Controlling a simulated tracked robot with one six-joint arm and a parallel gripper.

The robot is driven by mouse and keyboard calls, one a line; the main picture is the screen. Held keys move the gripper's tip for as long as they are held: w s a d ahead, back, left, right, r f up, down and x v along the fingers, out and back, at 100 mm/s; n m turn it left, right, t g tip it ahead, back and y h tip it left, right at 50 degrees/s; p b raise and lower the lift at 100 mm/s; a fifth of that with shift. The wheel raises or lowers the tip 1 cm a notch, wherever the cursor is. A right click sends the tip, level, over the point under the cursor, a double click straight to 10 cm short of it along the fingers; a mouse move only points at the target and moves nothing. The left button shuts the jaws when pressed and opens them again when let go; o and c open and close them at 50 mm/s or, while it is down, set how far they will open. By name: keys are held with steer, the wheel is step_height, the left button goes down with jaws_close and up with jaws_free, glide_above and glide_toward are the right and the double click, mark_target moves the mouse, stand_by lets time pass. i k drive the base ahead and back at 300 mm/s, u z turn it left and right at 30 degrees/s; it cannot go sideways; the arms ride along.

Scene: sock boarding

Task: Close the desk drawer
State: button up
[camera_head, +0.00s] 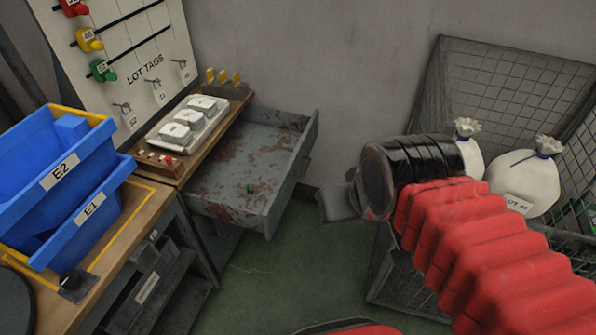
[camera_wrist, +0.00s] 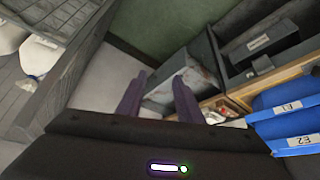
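The desk drawer (camera_head: 233,192) is grey, rust-stained metal and stands pulled far out from under the wooden desk top. The drawer (camera_wrist: 163,90) appears beyond and between the fingers there. The exact distance from fingers to panel cannot be told.
Blue bins E2 (camera_head: 60,165) and E1 (camera_head: 90,208) stand on the desk at left. A white tray (camera_head: 188,127) sits behind the drawer. A wire cage (camera_head: 500,75) with white sacks (camera_head: 525,178) stands at right. Green floor (camera_head: 255,275) is clear between.

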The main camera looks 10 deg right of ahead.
mark_target(267, 151)
steer(key=k, duration=0.6)
steer(key=u, duration=0.2)
steer(key=i, duration=0.8)
steer(key=u, duration=0.7)
steer(key=i, duration=0.55)
steer(key=u, duration=0.3)
